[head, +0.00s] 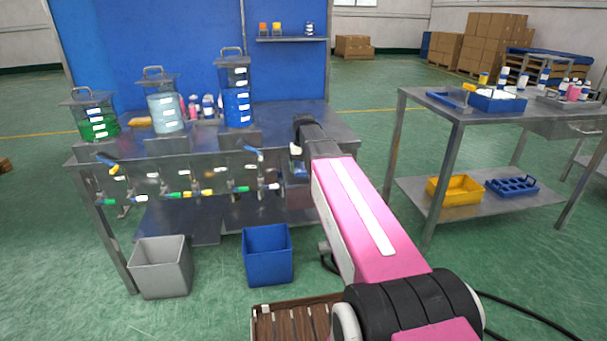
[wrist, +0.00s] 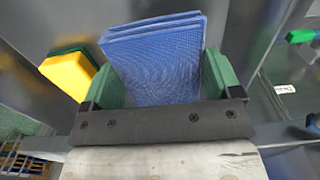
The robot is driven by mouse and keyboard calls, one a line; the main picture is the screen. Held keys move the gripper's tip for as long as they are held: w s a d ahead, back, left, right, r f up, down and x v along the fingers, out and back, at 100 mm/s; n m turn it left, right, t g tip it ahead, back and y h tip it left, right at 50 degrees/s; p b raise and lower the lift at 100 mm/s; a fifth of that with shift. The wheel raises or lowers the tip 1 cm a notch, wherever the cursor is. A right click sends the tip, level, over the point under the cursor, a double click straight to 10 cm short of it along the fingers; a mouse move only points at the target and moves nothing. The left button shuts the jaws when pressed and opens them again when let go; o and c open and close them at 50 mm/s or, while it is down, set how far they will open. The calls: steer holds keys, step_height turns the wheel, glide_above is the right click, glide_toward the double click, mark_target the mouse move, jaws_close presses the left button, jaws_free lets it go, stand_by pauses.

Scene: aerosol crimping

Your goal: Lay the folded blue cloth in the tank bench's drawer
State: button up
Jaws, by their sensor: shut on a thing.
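The folded blue cloth (wrist: 155,62) is a flat stack of layers standing out between the green fingers of my gripper (wrist: 158,80) in the wrist view. The fingers are shut on it from both sides. In the head view my gripper (head: 297,162) is at the right end of the tank bench (head: 300,120), mostly hidden by my arm, with a bit of blue showing there. In the wrist view a grey metal surface lies around the cloth. I cannot tell whether it belongs to the drawer, and no drawer front shows clearly on this bench.
A yellow and green sponge (wrist: 68,72) lies left of the cloth. A green-handled valve (wrist: 300,36) shows at right. Tanks stand on the bench, with valves along its front. A grey bin (head: 160,268) and a blue bin (head: 267,255) stand below. Another table (head: 425,103) is at right.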

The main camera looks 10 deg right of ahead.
mark_target(303, 167)
steer(key=shift+f, duration=1.65)
steer(key=shift+f, duration=0.15)
steer(key=o, duration=0.7)
steer(key=shift+o, duration=0.2)
step_height(303, 167, up, 12)
steer(key=shift+r, duration=0.2)
